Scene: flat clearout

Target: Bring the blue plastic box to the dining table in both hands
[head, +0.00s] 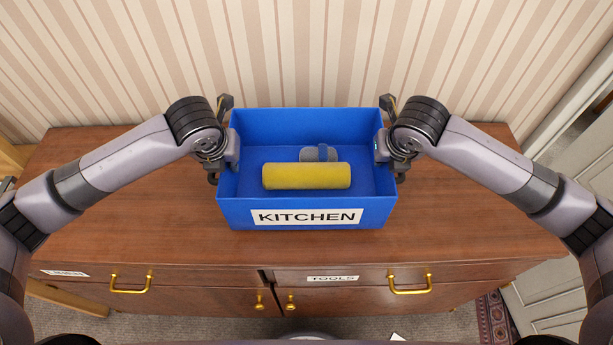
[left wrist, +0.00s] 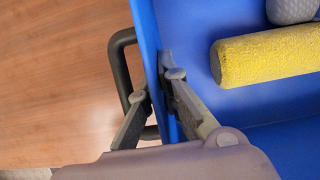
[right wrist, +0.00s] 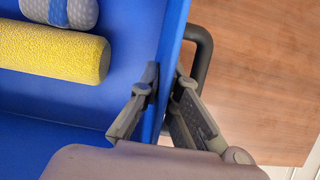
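The blue plastic box (head: 230,195) is open-topped, with a white KITCHEN label on its front, and appears to rest level on the wooden cabinet. My left gripper (head: 229,150) is at its left wall; in the left wrist view the left gripper (left wrist: 153,80) has one finger inside and one outside the blue wall (left wrist: 146,35), by a dark handle. My right gripper (head: 386,149) is at the right wall; in the right wrist view the right gripper (right wrist: 166,75) straddles that wall (right wrist: 174,35) likewise. Both look closed on the walls. The dining table is not in view.
The box holds a yellow roll (head: 306,176) and a grey item with a blue band (head: 312,154). The wooden cabinet (head: 120,215) has drawers and brass handles. A striped wall is close behind it. A pale door (head: 555,295) and patterned rug (head: 494,320) are at right.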

